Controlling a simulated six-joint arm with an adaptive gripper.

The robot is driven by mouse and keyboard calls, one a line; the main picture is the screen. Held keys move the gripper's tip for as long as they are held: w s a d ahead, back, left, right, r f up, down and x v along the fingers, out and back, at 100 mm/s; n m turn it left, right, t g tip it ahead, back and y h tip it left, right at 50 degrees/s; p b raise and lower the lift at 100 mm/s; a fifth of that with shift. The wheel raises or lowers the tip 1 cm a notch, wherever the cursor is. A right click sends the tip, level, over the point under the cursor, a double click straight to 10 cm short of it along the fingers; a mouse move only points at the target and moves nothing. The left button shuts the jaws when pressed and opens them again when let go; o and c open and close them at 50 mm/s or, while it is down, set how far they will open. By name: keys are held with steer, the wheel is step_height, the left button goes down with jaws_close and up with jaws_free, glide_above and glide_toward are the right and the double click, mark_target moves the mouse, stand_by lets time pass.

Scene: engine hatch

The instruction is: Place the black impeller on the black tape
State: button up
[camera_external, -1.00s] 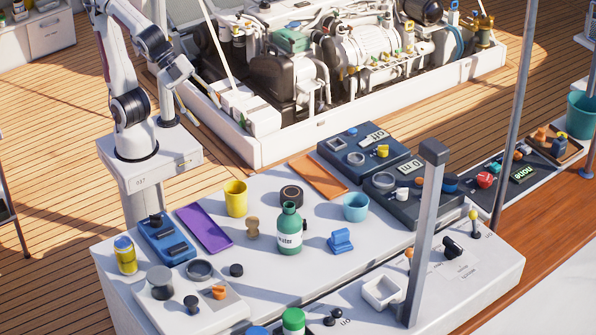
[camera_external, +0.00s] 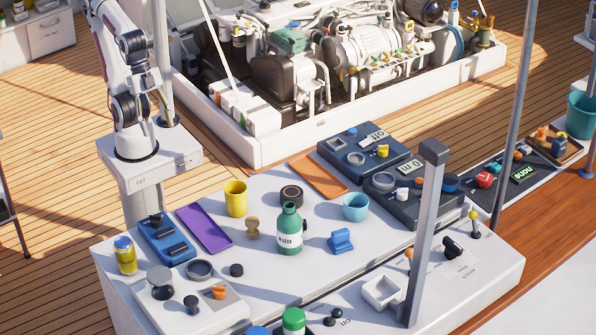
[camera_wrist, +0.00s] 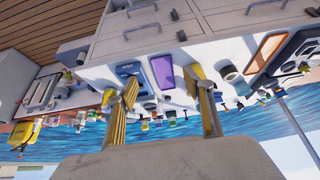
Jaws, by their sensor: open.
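A black round roll, which looks like the black tape (camera_external: 291,196), lies on the white worktop behind the green bottle (camera_external: 289,230). It seems to show in the wrist view too (camera_wrist: 231,74). A small black piece (camera_external: 236,270) sits near the front left of the worktop; it may be the black impeller, but it is too small to be sure. My gripper (camera_wrist: 167,100) is open and empty in the wrist view, its two yellowish fingers wide apart, well away from the worktop objects. I cannot make out the fingers in the external view.
A yellow cup (camera_external: 236,198), purple tray (camera_external: 204,229), tan piece (camera_external: 253,229), blue cup (camera_external: 355,207) and blue block (camera_external: 340,240) surround the roll. An orange tray (camera_external: 318,176) and dark panels (camera_external: 362,150) lie behind. A grey post (camera_external: 427,230) rises at the front right.

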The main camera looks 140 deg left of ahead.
steer(key=shift+w, duration=0.1)
steer(key=t+y, duration=0.2)
steer(key=t, duration=0.4)
glide_above(287, 195)
steer(key=d, duration=0.5)
step_height(287, 195, down, 7)
steer(key=w+a+f, duration=0.1)
steer(key=f, duration=0.1)
steer(key=a+f+t+h, duration=0.1)
steer(key=f, duration=0.2)
steer(key=w+f+h, duration=0.1)
steer(key=f, duration=0.1)
steer(key=shift+w+a+f+m, duration=0.3)
steer(key=shift+a+f, duration=0.1)
steer(key=shift+a+f+t+h, duration=0.1)
steer(key=shift+f+t+h, duration=0.3)
steer(key=shift+f, duration=0.35)
steer(key=shift+x, duration=1.35)
